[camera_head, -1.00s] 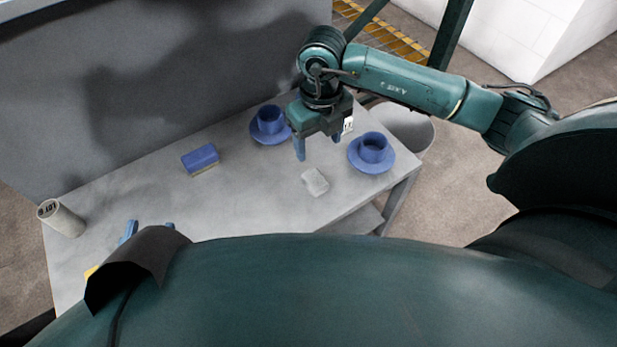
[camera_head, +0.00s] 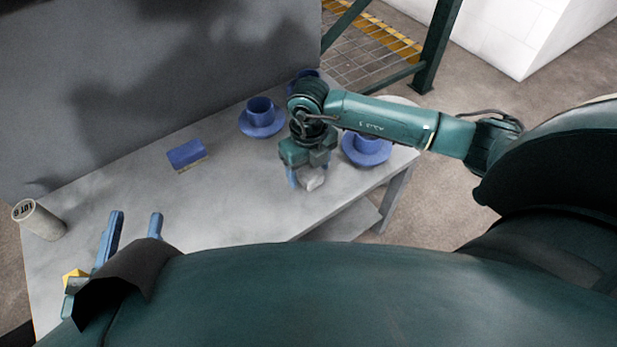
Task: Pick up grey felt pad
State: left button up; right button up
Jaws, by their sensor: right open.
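The grey felt pad (camera_head: 313,179) is a small light grey block on the grey table, right of the middle. My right gripper (camera_head: 305,178) points down right at the pad. One blue finger shows at the pad's left side; the other finger is hidden behind the gripper body and pad. It is open; I cannot tell whether the fingers touch the pad. My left gripper (camera_head: 135,214) is at the lower left, with its two blue fingers apart and nothing between them.
A blue cup on a saucer (camera_head: 262,127) stands behind the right gripper, and another (camera_head: 362,155) close to its right. More blue (camera_head: 303,77) shows behind the arm. A blue sponge-like block (camera_head: 187,153) and a labelled beige cylinder (camera_head: 38,219) are left. The table's middle is clear.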

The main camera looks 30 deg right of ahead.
jog(key=c, duration=1.1)
jog(key=shift+r, duration=0.35)
jog(key=shift+c, duration=0.3)
notch_tip(320, 180, up, 5)
jog(key=shift+f+p, duration=0.1)
jog(key=shift+p, duration=1.1)
pick_arm(q)
jog(key=shift+s+a+r+m+p, duration=0.1)
jog(key=shift+s+a+m+p, duration=0.2)
jog(key=shift+p, duration=0.35)
pick_arm(e)
notch_tip(320, 180, up, 5)
jog(key=shift+f, duration=0.2)
pick_arm(q)
jog(key=shift+w, duration=0.1)
